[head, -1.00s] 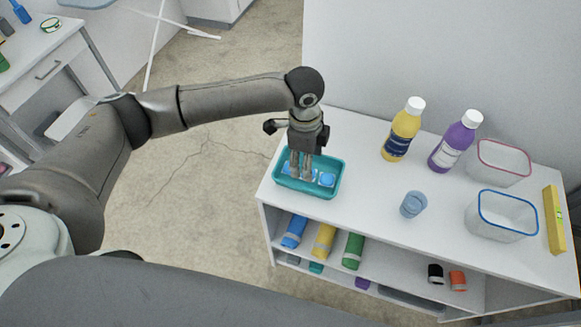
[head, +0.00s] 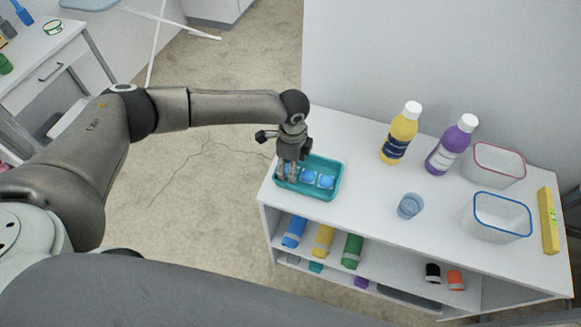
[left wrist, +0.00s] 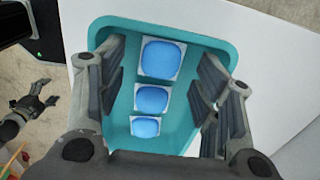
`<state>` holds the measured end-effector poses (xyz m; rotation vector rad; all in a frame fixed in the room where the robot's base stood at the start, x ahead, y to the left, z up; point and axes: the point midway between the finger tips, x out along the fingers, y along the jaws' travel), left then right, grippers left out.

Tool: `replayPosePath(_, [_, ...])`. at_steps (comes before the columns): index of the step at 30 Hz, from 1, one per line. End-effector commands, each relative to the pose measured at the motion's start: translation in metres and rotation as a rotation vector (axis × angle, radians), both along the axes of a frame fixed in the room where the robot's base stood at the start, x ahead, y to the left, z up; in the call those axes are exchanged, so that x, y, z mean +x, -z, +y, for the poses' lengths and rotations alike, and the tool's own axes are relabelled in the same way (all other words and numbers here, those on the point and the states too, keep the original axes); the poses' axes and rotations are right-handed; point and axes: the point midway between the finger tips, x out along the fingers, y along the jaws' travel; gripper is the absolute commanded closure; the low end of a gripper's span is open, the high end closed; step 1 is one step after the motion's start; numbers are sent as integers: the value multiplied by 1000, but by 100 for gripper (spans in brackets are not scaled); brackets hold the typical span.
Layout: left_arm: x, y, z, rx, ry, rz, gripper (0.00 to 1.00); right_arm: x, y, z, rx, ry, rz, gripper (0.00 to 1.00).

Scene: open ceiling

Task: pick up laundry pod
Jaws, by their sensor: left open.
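A teal tray (head: 322,194) sits on the left end of the white shelf unit's top. Three blue laundry pods with pale edges lie in a row in it: a large-looking one (left wrist: 163,59), a middle one (left wrist: 152,98) and a near one (left wrist: 145,127) in the left wrist view. Two pods (head: 308,176) (head: 326,181) show in the head view; the gripper hides the other. My left gripper (head: 287,179) points down over the tray's left end. Its fingers (left wrist: 162,85) are open, one on each side of the row, with nothing held.
Right of the tray stand a yellow bottle (head: 400,135), a purple bottle (head: 452,146), a blue cup (head: 410,206), two clear bins (head: 497,164) (head: 499,216) and a yellow bar (head: 549,220). The top between tray and cup is clear.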

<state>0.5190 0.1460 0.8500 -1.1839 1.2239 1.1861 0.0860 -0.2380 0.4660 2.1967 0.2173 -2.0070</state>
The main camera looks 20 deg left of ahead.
Motion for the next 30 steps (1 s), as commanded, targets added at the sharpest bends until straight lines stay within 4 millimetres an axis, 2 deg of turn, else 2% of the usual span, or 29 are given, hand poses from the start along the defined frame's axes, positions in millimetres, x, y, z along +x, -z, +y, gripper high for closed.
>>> replayPosePath(4, [0, 14, -1, 0, 1, 1, 40, 0, -3, 0, -1, 0, 0, 24])
replayPosePath(11, [0, 17, -1, -1, 1, 0, 40, 0, -2, 0, 0, 0, -1, 24])
replayPosePath(21, [0, 16, -1, -1, 1, 0, 80, 1, -2, 1, 1, 0, -1, 24])
replayPosePath(30, [0, 16, -1, -1, 1, 0, 80, 1, -2, 4, 6, 0, -2, 24])
